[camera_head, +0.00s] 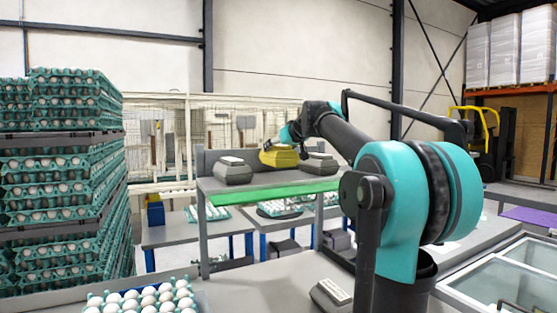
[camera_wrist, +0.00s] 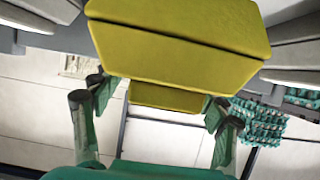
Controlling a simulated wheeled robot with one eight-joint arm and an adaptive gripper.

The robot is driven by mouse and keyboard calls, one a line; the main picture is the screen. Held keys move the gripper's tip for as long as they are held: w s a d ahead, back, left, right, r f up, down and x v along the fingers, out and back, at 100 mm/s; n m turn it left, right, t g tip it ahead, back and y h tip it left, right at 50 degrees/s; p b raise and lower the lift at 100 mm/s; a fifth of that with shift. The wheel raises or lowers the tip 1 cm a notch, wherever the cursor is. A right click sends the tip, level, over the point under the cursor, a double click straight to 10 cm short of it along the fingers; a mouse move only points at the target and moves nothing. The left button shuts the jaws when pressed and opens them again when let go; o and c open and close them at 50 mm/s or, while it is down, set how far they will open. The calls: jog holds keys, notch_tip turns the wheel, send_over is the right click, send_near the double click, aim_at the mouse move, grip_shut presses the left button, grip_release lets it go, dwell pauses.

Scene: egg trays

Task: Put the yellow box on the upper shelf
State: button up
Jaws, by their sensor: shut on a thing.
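The yellow box (camera_head: 279,158) is at the upper shelf (camera_head: 262,182), between two grey boxes. I cannot tell if it touches the shelf or hangs just above it. In the wrist view the yellow box (camera_wrist: 180,45) fills the top middle. My gripper (camera_wrist: 156,98) has a finger on each side of the box's narrower yellow end and is shut on it. In the head view my gripper (camera_head: 278,143) is small and partly hidden by the box and my arm.
A left grey box (camera_head: 234,173) and a right grey box (camera_head: 319,165) stand close on either side on the shelf. Another grey box (camera_head: 331,295) lies on the lower table. Tall stacks of egg trays (camera_head: 62,160) stand at the left.

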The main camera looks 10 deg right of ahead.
aim_at(287, 152)
jog(key=shift+f, duration=2)
jog(key=shift+f, duration=0.1)
jog(key=o, duration=1.7)
jog(key=shift+o, duration=0.2)
jog(key=v, duration=1.2)
jog(key=shift+s, duration=0.1)
